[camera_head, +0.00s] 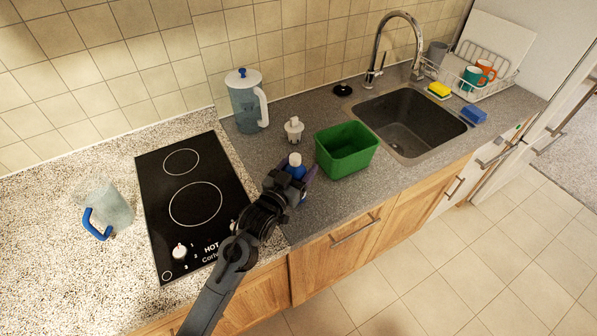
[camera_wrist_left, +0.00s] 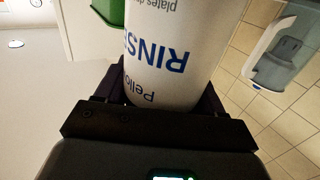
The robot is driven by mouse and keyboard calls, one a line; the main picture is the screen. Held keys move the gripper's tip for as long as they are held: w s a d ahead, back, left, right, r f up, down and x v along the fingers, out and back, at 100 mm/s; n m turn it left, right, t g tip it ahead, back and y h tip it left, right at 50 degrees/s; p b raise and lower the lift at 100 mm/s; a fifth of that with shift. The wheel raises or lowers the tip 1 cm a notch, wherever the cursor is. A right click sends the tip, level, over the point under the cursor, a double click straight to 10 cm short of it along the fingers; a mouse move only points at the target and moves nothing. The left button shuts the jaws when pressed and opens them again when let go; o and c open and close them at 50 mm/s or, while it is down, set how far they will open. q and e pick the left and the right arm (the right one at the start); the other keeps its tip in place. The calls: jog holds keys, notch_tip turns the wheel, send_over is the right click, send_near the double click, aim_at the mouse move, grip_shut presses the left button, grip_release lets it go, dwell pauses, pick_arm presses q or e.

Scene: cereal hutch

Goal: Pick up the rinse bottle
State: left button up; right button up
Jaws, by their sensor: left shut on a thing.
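The rinse bottle (camera_wrist_left: 180,60) is white with blue "RINSE" lettering, and fills the middle of the left wrist view, upside down in the picture. In the head view its white cap (camera_head: 295,160) and a blue part show just beyond my left gripper (camera_head: 293,182). My left gripper is shut on the bottle, with a dark finger on each side of it in the wrist view. Most of the bottle is hidden behind the gripper in the head view. I cannot tell whether it touches the counter. My right gripper is not in view.
A green bin (camera_head: 346,150) stands close right of the bottle, and a small white container (camera_head: 294,130) behind it. A lidded jug (camera_head: 247,102) stands by the wall. The hob (camera_head: 190,215) lies to the left, the sink (camera_head: 410,122) to the right.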

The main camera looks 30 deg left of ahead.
pick_arm(q)
jog(key=r, duration=0.3)
jog(key=shift+d, duration=0.25)
jog(key=s+d+r, duration=0.1)
jog(key=d+r, duration=0.2)
jog(key=d, duration=0.2)
jog(key=s+d+r+p, duration=0.1)
jog(key=d+r, duration=0.2)
jog(key=d, duration=0.3)
jog(key=shift+r, duration=0.15)
jog(key=shift+a, duration=0.1)
